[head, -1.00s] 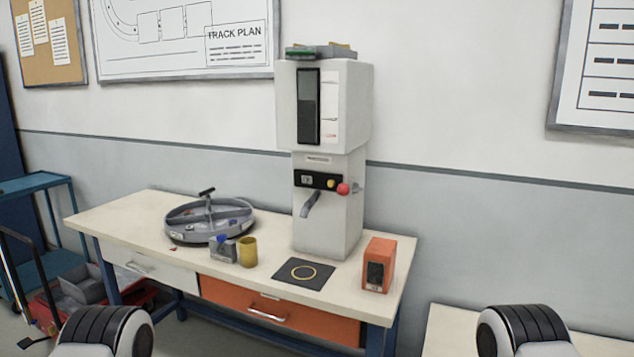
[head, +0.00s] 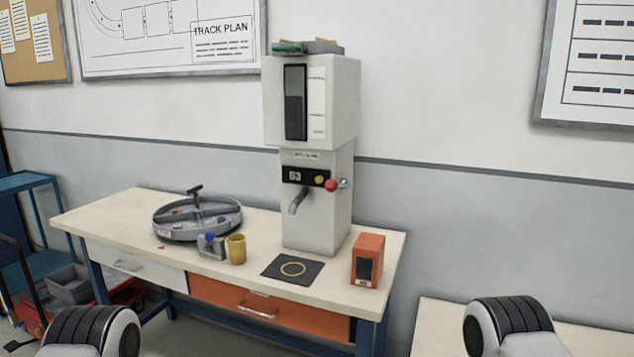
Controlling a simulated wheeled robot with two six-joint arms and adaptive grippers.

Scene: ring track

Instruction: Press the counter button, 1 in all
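A tall pale dispenser (head: 318,215) stands at the back of the workbench. Its black panel (head: 305,177) has a small display, a round yellow button (head: 319,180) and a red knob (head: 331,185) at its right edge. A grey spout (head: 298,200) sticks out below the panel. An orange box (head: 369,250) with a dark front stands on the bench to the right of the dispenser. I cannot tell from the picture which part is the counter button. Neither of my grippers is in view; only parts of my arms show at the bottom left and bottom right.
The workbench (head: 110,210) also holds a round divided grey tray (head: 193,232), a small grey holder (head: 211,247), a yellow cup (head: 236,249) and a dark mat (head: 272,270) with a yellow ring mark. A second pale surface (head: 437,325) lies at the lower right.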

